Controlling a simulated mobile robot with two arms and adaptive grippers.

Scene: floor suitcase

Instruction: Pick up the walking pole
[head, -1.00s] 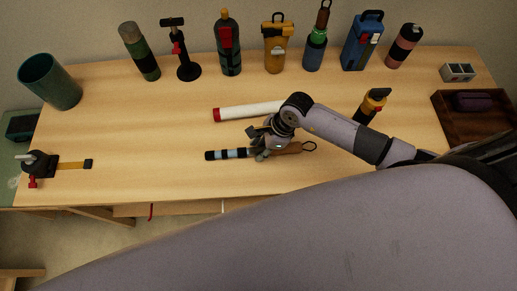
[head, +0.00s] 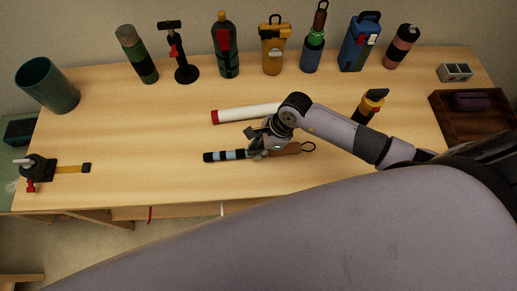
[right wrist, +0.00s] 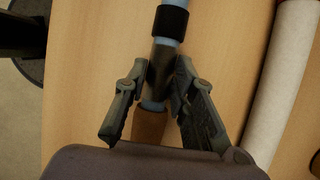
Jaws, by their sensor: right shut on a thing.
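The walking pole (head: 227,155) lies across the middle of the table, with a striped black and light-blue shaft to the left and a brown handle with a dark loop to the right. My right gripper (head: 262,148) is shut on it near the middle, where the shaft meets the handle. In the right wrist view, the two fingers (right wrist: 161,75) close on a dark band of the pole (right wrist: 172,20), and part of the handle shows between them. The pole appears at table level; I cannot tell any lift. My left gripper is not in view.
A white tube with a red end (head: 240,113) lies just behind the pole. A yellow and black tool (head: 371,104) stands behind my right forearm. Several bottles and tools line the back edge. A wooden tray (head: 455,125) is at the right.

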